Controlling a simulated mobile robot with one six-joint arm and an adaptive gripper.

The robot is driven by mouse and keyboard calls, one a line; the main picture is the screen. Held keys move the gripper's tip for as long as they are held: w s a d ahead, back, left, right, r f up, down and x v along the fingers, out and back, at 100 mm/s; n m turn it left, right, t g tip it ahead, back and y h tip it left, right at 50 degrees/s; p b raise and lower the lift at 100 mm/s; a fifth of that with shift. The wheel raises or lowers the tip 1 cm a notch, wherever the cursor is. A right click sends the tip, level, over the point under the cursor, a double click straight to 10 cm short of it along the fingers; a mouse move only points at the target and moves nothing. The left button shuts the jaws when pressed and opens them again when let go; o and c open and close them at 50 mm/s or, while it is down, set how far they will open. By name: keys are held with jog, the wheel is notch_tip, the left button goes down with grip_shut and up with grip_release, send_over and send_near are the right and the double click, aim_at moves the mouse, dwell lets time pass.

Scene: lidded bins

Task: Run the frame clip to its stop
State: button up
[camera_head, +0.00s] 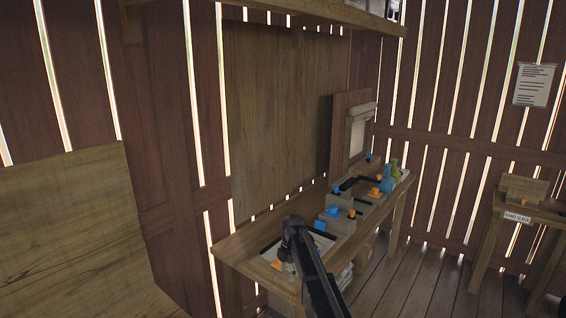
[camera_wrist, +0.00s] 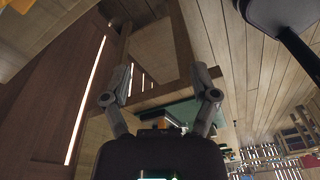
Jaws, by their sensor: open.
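I cannot tell for sure which piece is the frame clip. A wooden frame with a pale panel (camera_head: 358,137) stands at the far end of the bench, with a small orange piece (camera_head: 380,177) and a blue piece at its foot. In the wrist view my gripper (camera_wrist: 161,92) has its two fingers spread wide, with nothing held between them. A small orange-yellow piece (camera_wrist: 160,123) shows low between the fingers, partly hidden by the gripper body.
The wooden bench (camera_head: 240,250) runs along the plank wall. Boxes with blue and orange pieces (camera_head: 343,220) stand on it, with blue and green bottles (camera_head: 388,178) farther along. A shelf (camera_head: 330,10) hangs above. A small side table (camera_head: 530,212) stands right, across open floor.

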jog(key=s+d+f+m+b, duration=0.1)
jog(key=s+d+m, duration=0.4)
jog(key=s+m, duration=0.2)
jog(key=s+d+f+m+b, duration=0.2)
jog(key=s+d+m, duration=0.3)
jog(key=s+m, duration=0.3)
jog(key=s+d+f+m+t+h+b, duration=0.1)
jog(key=s+d+m, duration=0.4)
jog(key=s, duration=0.8)
jog(key=shift+d+f+m+b, duration=0.35)
jog(key=shift+f+m+b, duration=0.3)
jog(key=shift+m, duration=0.95)
jog(key=shift+c, duration=1.3)
